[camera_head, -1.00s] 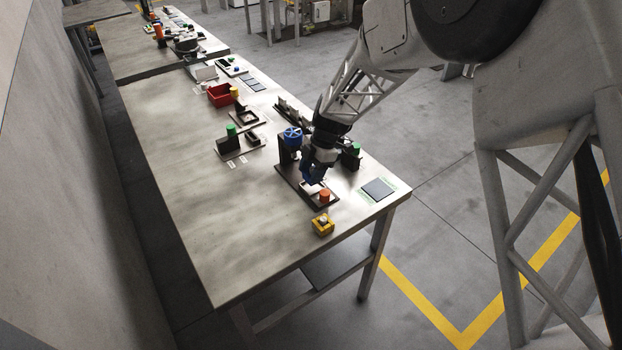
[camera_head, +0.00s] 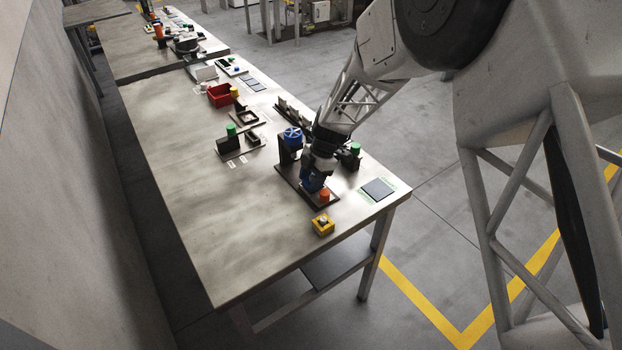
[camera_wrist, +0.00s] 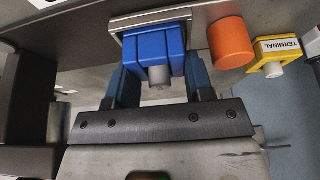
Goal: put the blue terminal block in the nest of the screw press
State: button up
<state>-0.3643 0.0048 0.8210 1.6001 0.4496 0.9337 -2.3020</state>
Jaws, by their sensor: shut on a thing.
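My gripper (camera_wrist: 158,68) is shut on the blue terminal block (camera_wrist: 153,47), with one dark blue finger on each side of it. In the wrist view the block is at the pale rim of the nest (camera_wrist: 117,44); I cannot tell whether it is fully seated. In the head view my gripper (camera_head: 313,186) is low over the base of the screw press (camera_head: 286,172) and hides the block and most of the nest. The blue handwheel (camera_head: 292,135) of the press stands behind the gripper, to the left.
An orange cylinder (camera_head: 324,195) stands close to the gripper and shows in the wrist view (camera_wrist: 231,43). A yellow box (camera_head: 322,225) marked TERMINAL is nearer the table edge. A dark pad (camera_head: 378,188) lies to the right. The table's left side is clear.

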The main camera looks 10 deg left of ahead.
jog(key=shift+f, duration=0.15)
jog(key=o, duration=0.7)
jog(key=shift+r, duration=0.2)
jog(key=v, duration=1.2)
dwell(0.5)
